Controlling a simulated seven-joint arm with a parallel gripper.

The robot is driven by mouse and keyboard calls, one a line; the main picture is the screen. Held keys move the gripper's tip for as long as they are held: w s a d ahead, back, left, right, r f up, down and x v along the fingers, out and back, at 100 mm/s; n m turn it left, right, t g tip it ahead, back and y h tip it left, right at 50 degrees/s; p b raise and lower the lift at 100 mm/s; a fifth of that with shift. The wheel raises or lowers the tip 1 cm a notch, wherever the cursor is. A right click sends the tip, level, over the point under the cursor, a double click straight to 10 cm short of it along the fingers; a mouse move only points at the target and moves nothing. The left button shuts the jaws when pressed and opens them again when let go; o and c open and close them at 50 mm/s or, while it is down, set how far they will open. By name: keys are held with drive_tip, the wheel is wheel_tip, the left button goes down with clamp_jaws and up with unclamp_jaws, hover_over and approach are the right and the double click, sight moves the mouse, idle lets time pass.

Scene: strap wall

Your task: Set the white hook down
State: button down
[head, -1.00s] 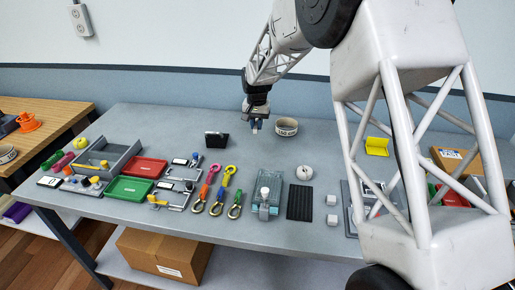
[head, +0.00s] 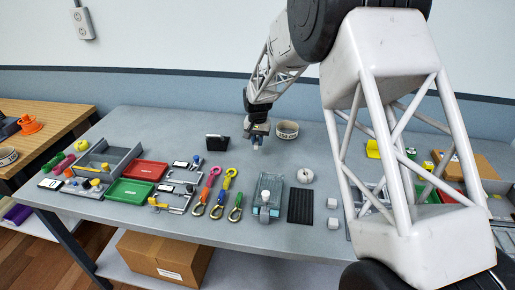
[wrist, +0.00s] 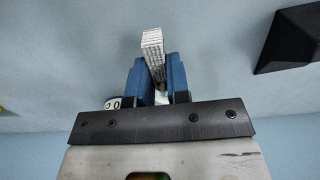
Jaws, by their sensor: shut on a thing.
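My gripper (head: 257,143) is over the back middle of the grey table, between the black stand and the tape ring. In the wrist view its blue fingers (wrist: 157,82) are shut on the white hook (wrist: 153,42), a narrow, ribbed white piece that sticks out past the fingertips. In the head view the hook is too small to make out clearly. I cannot tell whether the hook touches the table.
A black stand (head: 217,143) is left of my gripper and a tape ring (head: 287,130) is behind and right. Nearer are carabiner straps (head: 229,180), a red tray (head: 146,171) and a white disc (head: 305,175).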

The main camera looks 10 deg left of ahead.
sight(257, 153)
drive_tip(key=shift+f, duration=0.1)
drive_tip(key=shift+f, duration=1.85)
drive_tip(key=c, duration=1.1)
unclamp_jaws()
drive_tip(key=shift+f, duration=0.15)
wheel_tip(257, 153, up, 12)
drive_tip(key=shift+r, duration=0.15)
drive_tip(key=shift+d+r, duration=0.1)
